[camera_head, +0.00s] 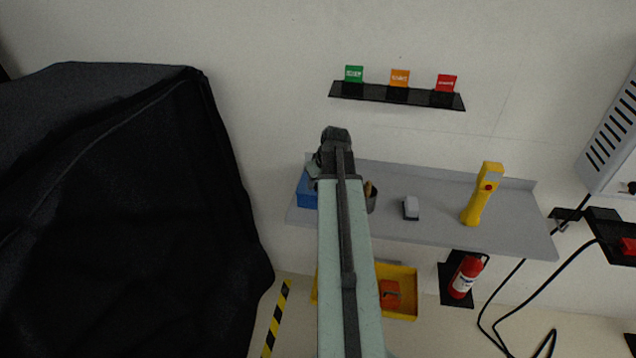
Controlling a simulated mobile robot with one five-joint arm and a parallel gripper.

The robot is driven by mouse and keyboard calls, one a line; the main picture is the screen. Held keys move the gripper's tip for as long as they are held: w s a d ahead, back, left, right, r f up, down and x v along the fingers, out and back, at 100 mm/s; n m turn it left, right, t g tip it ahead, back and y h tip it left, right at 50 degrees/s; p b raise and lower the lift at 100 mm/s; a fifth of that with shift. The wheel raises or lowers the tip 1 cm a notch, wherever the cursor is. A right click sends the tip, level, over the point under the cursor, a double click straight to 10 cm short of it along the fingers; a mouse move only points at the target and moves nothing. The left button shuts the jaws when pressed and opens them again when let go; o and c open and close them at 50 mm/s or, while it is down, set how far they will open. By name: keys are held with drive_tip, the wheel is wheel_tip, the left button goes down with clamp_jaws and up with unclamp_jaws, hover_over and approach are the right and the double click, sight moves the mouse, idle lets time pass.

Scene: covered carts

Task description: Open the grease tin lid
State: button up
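My arm reaches up from the bottom middle over the grey shelf (443,221). My gripper (325,165) is small and dark at its far end, partly hidden by my own arm, so its fingers do not show clearly. A blue box-like thing (306,193) stands at the shelf's left end, just below and left of my gripper and partly covered by it. A dark grey round cup (372,199) with a tan piece sticking up stands right of my arm, partly hidden. I cannot tell which of these is the grease tin, and no lid shows clearly.
A grey-white block (411,208) and a yellow handheld tool (482,195) are on the shelf. Below are a yellow tray (401,277) and a red extinguisher (466,277). A black-covered cart (120,210) fills the left. A black rack (397,96) hangs above.

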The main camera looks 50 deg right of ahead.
clamp_jaws()
idle(1.2)
